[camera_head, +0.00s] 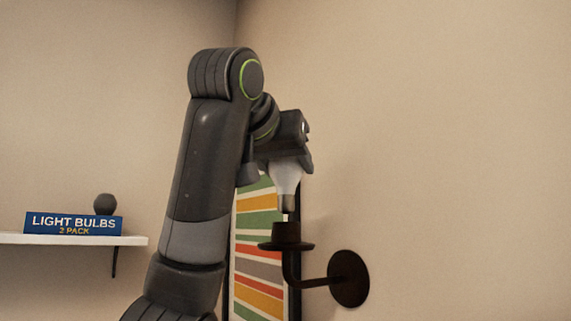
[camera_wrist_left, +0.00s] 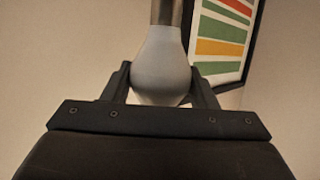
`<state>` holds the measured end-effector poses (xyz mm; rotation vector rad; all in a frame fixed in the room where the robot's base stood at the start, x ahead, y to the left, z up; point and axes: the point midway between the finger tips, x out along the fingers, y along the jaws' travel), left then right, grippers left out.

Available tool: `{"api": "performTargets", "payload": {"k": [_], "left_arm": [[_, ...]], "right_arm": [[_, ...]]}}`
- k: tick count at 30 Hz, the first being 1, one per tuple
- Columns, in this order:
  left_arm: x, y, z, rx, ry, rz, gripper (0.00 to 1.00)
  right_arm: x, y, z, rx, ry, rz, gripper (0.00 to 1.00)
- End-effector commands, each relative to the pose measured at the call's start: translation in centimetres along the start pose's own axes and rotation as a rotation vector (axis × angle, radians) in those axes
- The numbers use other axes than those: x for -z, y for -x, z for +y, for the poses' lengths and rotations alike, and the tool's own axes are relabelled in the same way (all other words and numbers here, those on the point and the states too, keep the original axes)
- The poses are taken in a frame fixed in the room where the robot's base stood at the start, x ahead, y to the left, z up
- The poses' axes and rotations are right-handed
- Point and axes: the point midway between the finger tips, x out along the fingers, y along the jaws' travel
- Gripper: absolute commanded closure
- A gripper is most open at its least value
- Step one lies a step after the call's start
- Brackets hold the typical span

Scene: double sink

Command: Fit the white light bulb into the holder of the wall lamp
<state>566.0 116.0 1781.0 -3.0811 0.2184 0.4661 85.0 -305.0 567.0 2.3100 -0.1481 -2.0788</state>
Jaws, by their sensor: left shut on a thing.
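My left gripper (camera_head: 290,163) is shut on the white light bulb (camera_head: 286,182) and points down. The bulb hangs with its metal base (camera_head: 288,203) downward, just above the dark holder (camera_head: 287,232) of the wall lamp (camera_head: 349,279). I cannot tell whether the base touches the holder's rim. In the left wrist view the bulb (camera_wrist_left: 161,65) sits between the two fingers (camera_wrist_left: 160,90), its metal base reaching the top edge; the holder is not seen there. My right gripper is not in view.
A framed striped picture (camera_head: 262,283) hangs on the wall behind the lamp and my arm. A shelf (camera_head: 60,239) at the left carries a blue light bulb box (camera_head: 75,223) and a dark round object (camera_head: 105,204). The wall to the right is bare.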

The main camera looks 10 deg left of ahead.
Motion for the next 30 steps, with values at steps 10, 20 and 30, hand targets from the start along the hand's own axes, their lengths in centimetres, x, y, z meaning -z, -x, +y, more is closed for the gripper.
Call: {"api": "performTargets", "payload": {"k": [10,20,30], "left_arm": [[-0.9,-0.3,0.0,0.0,0.0,0.0,0.6],[-1.7,-0.5,0.0,0.0,0.0,0.0,0.6],[-2.5,-0.8,0.0,0.0,0.0,0.0,0.6]], "right_arm": [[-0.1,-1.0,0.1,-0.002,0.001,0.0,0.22],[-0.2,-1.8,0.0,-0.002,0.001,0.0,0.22],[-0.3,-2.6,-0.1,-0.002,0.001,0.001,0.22]]}}
